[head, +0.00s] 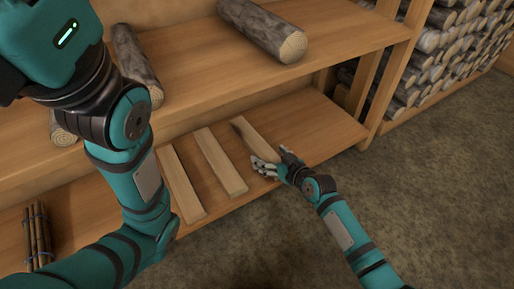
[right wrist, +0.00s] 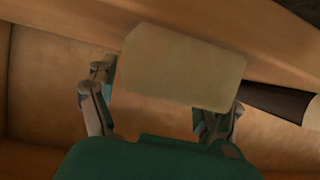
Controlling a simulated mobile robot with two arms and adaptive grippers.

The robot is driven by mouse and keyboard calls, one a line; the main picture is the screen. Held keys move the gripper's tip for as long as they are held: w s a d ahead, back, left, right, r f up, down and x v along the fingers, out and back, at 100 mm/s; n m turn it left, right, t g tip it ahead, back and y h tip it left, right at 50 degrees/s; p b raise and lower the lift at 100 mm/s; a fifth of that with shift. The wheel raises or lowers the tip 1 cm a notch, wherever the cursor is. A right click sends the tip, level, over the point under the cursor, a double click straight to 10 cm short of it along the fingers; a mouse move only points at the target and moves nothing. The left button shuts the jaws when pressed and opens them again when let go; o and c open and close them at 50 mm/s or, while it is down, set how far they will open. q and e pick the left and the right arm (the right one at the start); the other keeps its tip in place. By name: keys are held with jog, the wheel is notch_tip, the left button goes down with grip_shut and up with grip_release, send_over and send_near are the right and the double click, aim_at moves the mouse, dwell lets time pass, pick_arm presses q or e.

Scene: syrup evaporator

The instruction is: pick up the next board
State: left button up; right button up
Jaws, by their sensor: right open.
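Three light wooden boards lie side by side on the lower shelf in the head view: a left board (head: 181,185), a middle board (head: 220,161) and a right board (head: 253,138). My right gripper (head: 272,164) is open at the near end of the right board. In the right wrist view, the board's pale end (right wrist: 183,68) shows between the spread fingers of the gripper (right wrist: 160,108). I cannot tell whether the fingers touch it. My left arm crosses the left side of the head view, and its gripper is out of frame.
The upper shelf (head: 200,62) holds bark-covered logs, one (head: 264,30) above the boards. A shelf post (head: 384,85) and stacked firewood (head: 440,50) are at the right. The floor in front is clear.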

jog(key=shift+c, duration=0.2)
jog(key=c, duration=1.3)
jog(key=shift+c, duration=0.8)
jog(key=shift+r, duration=0.15)
